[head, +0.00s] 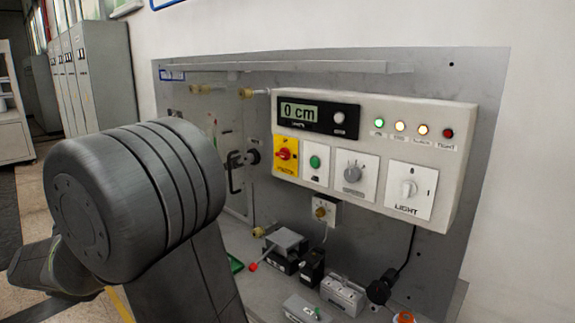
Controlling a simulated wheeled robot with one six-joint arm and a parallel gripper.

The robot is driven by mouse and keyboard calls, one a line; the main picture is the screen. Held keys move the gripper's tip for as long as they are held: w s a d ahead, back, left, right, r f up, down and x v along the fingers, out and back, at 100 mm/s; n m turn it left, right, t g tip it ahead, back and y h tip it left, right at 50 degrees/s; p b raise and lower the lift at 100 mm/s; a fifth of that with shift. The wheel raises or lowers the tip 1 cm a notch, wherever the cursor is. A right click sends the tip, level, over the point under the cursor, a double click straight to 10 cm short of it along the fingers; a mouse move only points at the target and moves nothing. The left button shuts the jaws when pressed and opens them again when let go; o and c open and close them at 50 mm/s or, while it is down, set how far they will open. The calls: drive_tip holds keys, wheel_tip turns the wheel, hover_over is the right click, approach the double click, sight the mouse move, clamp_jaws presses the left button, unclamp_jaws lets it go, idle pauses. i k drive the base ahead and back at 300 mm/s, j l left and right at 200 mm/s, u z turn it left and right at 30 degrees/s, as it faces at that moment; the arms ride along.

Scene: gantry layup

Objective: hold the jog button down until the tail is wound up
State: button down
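A pale control box (461,150) is mounted on a grey back panel. Its display (299,112) reads "0 cm". A green push button (315,161) sits on a white plate below the display. A small round white button (338,117) is right of the display. The labels are too small to show which one is the jog button. I cannot identify the tail. My arm fills the left foreground; my gripper is not in view.
The box also carries a red-on-yellow rotary switch (285,155), a dial (353,172), a LIGHT switch (408,188) and several lamps; the rightmost lamp (447,133) is red. Small devices (343,295) crowd the bench. Grey cabinets (95,75) stand at back left.

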sight(314, 162)
drive_tip(key=z, duration=0.9)
drive_tip(key=i+l, duration=0.1)
drive_tip(key=l, duration=0.85)
drive_tip(key=i, duration=0.05)
